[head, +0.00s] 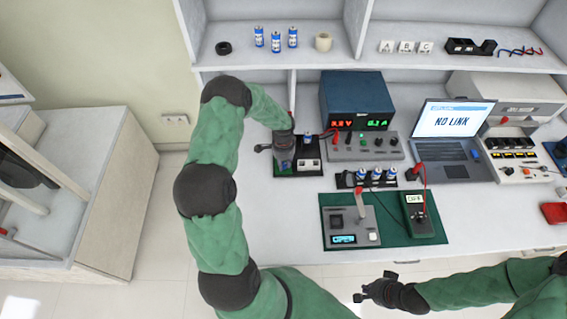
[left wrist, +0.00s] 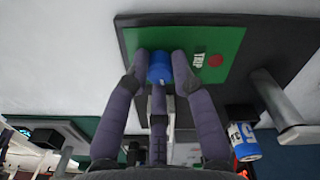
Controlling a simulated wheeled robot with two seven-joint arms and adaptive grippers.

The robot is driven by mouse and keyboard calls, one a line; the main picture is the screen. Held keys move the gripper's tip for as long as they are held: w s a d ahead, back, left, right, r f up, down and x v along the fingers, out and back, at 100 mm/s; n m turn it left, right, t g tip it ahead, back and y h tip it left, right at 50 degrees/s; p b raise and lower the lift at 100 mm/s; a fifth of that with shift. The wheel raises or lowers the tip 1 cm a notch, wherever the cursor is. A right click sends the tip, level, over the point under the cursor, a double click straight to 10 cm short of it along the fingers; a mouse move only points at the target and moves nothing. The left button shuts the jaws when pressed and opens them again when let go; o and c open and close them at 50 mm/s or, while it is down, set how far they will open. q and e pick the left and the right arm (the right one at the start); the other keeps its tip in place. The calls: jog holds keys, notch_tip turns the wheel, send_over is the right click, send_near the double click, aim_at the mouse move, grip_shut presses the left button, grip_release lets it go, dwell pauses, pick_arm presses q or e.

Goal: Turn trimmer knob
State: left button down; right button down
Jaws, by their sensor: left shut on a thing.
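The blue trimmer knob (left wrist: 160,66) stands on a green board (left wrist: 226,45) with white lettering and a red dot, set on a dark base (left wrist: 280,50). The fingers of my left gripper (left wrist: 161,78) are closed around the knob, one on each side. In the head view my left gripper (head: 283,150) reaches down over this dark unit at the left of the bench, and the hand hides the knob. My right gripper (head: 372,292) hangs empty in front of the bench edge; its finger opening is too small to judge.
A blue power supply (head: 355,98) stands right of the unit, with a laptop (head: 452,125) beyond it. A battery holder (head: 368,178) and a green mat (head: 330,210) with a tester (head: 350,226) and a meter (head: 420,213) lie in front. The bench's front left is clear.

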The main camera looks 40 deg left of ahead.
pick_arm(q)
jog(key=shift+f+n+b, duration=0.1)
jog(key=shift+n+b, duration=0.35)
jog(key=shift+n, duration=0.05)
jog(key=shift+n+b, duration=0.35)
jog(key=shift+n, duration=0.35)
jog(key=c, duration=1)
grip_release()
jog(key=shift+c, duration=0.2)
notch_tip(320, 180, up, 12)
